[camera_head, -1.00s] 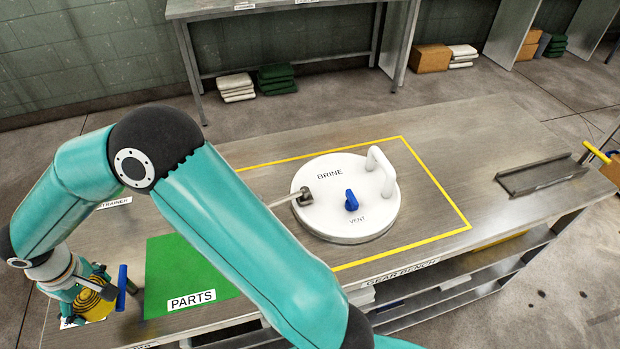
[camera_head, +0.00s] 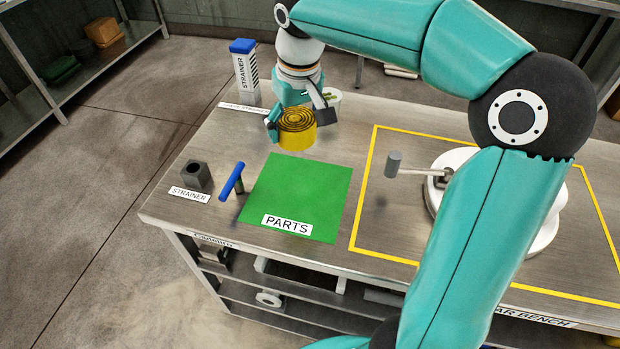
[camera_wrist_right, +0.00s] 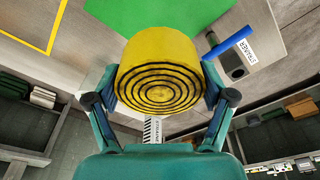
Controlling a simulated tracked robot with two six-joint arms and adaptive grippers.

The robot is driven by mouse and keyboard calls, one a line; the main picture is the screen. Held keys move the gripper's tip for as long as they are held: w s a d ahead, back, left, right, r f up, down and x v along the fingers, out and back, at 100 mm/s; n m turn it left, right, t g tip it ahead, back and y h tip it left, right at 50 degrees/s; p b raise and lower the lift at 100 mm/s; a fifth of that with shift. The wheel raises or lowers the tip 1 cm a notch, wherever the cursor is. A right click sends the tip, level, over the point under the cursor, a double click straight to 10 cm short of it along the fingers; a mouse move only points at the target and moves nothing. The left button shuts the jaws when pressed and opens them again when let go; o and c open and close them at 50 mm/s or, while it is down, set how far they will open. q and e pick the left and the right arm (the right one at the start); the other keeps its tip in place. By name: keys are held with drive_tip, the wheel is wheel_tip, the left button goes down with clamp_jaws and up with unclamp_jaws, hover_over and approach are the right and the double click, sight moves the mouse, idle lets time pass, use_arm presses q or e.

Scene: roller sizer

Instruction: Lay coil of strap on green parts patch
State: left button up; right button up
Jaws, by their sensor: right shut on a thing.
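The coil of strap (camera_head: 297,136) is a yellow roll with dark rings on its top face. My right gripper (camera_head: 296,116) is shut on it and holds it beyond the far edge of the green parts patch (camera_head: 302,190). In the right wrist view the coil (camera_wrist_right: 158,75) sits between the two fingers of the gripper (camera_wrist_right: 160,100), with the green patch (camera_wrist_right: 165,15) behind it. The patch is bare and has a PARTS label on its near edge. I cannot tell the exact gap between coil and bench. My left gripper is not in view.
A blue-handled tool (camera_head: 232,180) stands left of the patch, beside a dark block with a hole (camera_head: 196,176). A white strainer box with blue top (camera_head: 244,72) stands at the back left.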

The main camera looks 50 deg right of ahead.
sight(297, 191)
wheel_tip(297, 191, down, 17)
drive_tip(key=shift+f+b, duration=0.2)
drive_tip(key=shift+b, duration=0.6)
drive_tip(key=shift+f, duration=0.1)
drive_tip(key=o, duration=1.1)
drive_tip(key=shift+r, duration=0.2)
wheel_tip(297, 191, up, 12)
drive_tip(key=s+p, duration=0.1)
drive_tip(key=shift+s+a+f, duration=0.15)
drive_tip(key=shift+s+a, duration=0.1)
drive_tip(key=shift+s, duration=0.05)
